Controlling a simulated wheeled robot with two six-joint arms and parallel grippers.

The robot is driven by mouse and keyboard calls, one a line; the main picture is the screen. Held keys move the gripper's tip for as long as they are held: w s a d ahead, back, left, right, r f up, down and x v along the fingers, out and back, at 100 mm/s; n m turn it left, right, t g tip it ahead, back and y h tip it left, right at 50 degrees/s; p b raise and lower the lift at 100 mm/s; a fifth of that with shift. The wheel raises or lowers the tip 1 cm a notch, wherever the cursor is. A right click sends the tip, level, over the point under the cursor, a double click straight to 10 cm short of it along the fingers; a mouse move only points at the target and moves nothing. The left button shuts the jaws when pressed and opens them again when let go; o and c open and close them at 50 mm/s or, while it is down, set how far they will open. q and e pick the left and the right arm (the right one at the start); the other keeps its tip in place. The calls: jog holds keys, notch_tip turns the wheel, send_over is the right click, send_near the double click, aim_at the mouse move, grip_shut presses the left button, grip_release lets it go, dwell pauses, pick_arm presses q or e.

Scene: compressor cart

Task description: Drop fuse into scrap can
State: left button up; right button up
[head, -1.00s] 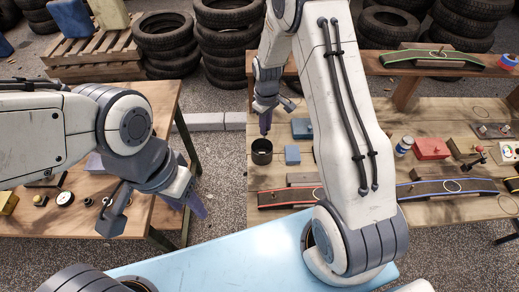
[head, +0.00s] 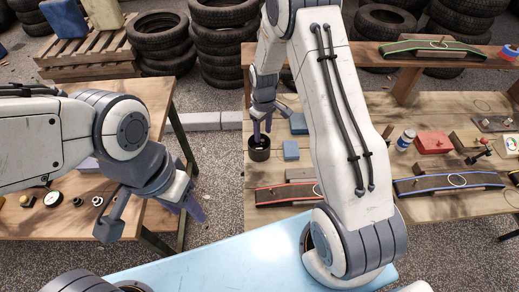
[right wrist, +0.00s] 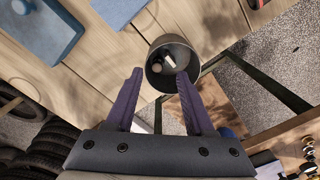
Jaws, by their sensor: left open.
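The scrap can (head: 259,155) is a small dark open cylinder near the left edge of the right-hand bench. It also shows in the right wrist view (right wrist: 190,92), where a small pale piece, seemingly the fuse (right wrist: 169,61), lies inside it beside a round dark-and-light item. My right gripper (head: 262,127) is just above the can's mouth, its purple fingers apart with nothing between them; in the right wrist view (right wrist: 162,88) the fingers also stand wide apart. My left gripper (head: 152,217) is open and empty by the left bench's front right corner.
A blue box (head: 291,150) stands right of the can. A red-edged curved strip (head: 287,193) lies in front. The left bench (head: 160,107) holds a gauge (head: 53,199) and small round parts. A gap with gravel floor separates the benches.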

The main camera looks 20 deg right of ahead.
notch_tip(320, 180, up, 10)
jog(key=b, duration=0.1)
jog(key=shift+r+b, duration=0.25)
jog(key=shift+b, duration=0.05)
dwell(0.3)
jog(key=s+a+r+n, duration=0.1)
jog(key=s+a+r, duration=0.3)
jog(key=s+a, duration=0.3)
jog(key=s+a+r, duration=0.4)
jog(key=s+a, duration=0.3)
jog(key=s+a+r+y, duration=0.1)
jog(key=s, duration=1.4)
jog(key=shift+s+a, duration=0.15)
jog(key=shift+a, duration=0.1)
